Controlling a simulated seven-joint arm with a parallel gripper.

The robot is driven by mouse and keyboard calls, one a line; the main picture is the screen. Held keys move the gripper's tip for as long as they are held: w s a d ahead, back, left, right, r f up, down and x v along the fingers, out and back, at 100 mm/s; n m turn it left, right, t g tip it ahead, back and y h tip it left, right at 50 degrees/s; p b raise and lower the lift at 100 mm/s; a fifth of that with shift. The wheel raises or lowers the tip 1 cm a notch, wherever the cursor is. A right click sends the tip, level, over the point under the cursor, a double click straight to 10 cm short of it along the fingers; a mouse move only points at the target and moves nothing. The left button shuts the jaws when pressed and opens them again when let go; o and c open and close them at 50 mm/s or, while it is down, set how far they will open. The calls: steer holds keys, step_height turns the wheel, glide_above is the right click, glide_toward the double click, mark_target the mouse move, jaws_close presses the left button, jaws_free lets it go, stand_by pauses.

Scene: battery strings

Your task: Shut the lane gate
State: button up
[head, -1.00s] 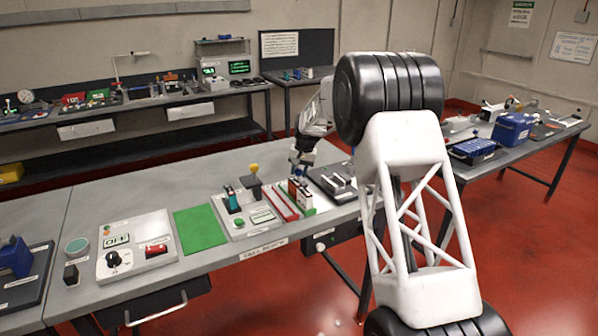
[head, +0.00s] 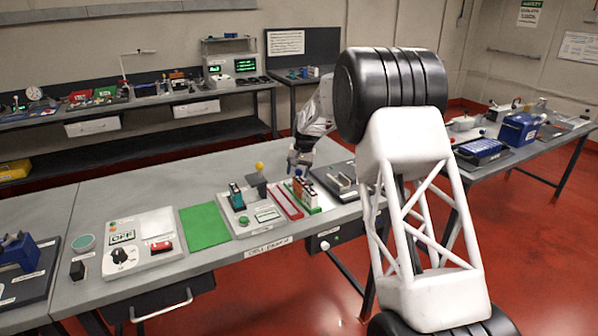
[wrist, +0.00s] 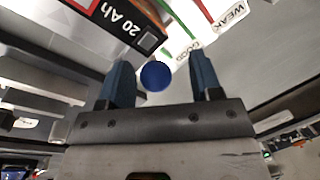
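The lane gate cannot be made out for certain. A round blue knob (wrist: 155,75) shows between the two blue fingers of my gripper (wrist: 160,85) in the wrist view, closer to the left finger. My gripper is open, with a clear gap between the knob and the right finger. In the head view my gripper (head: 299,161) is above the lanes, with the blue knob (head: 298,172) just below it. The red lane (head: 285,203) and green lane (head: 315,209) lie side by side. Labels reading GOOD (wrist: 187,54) and WEAK (wrist: 232,17) show in the wrist view.
A battery marked 20 Ah (wrist: 85,22) is close to the left finger. The dark tray (head: 335,186) lies right of the lanes. The green mat (head: 205,226) is bare.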

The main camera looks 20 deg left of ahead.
mark_target(302, 172)
steer(key=shift+r, duration=0.1)
steer(key=shift+w+d+r, duration=0.1)
steer(key=shift+d+r, duration=0.15)
steer(key=shift+r, duration=1)
steer(key=shift+d+r, duration=0.25)
steer(key=shift+r, duration=0.95)
steer(key=shift+w+d+r, duration=0.1)
steer(key=shift+d+r, duration=0.15)
steer(key=shift+r, duration=1)
steer(key=shift+r, duration=0.1)
